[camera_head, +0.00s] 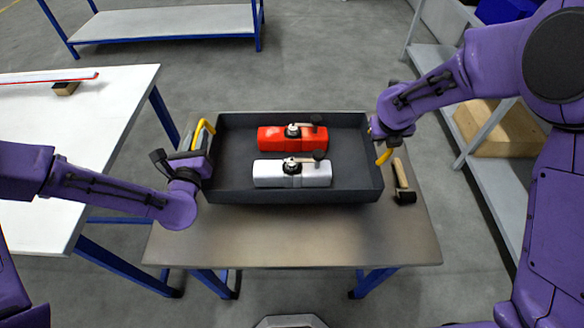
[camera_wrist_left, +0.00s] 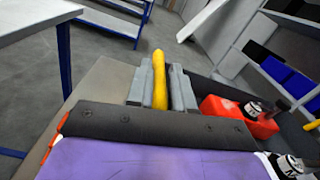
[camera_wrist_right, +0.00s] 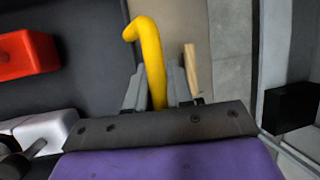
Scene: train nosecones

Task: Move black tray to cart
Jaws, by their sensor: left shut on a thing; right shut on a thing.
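The black tray (camera_head: 230,195) sits on a small table, holding a red nosecone (camera_head: 270,140) and a white nosecone (camera_head: 292,180). Yellow handles stand at its left and right ends. My left gripper (camera_head: 203,150) is shut on the left yellow handle (camera_wrist_left: 160,75), seen between its fingers in the left wrist view. My right gripper (camera_head: 380,138) is shut on the right yellow handle (camera_wrist_right: 150,50), seen between its fingers in the right wrist view. I cannot tell whether the tray touches the table all along its base. No cart is clearly identifiable.
The table (camera_head: 300,240) has bare room in front. A hammer (camera_head: 403,182) lies right of the tray, close to its wall. A white table (camera_head: 90,120) stands at the left, a blue-legged shelf (camera_head: 165,22) at the back, and grey shelving with a cardboard box (camera_head: 500,128) at the right.

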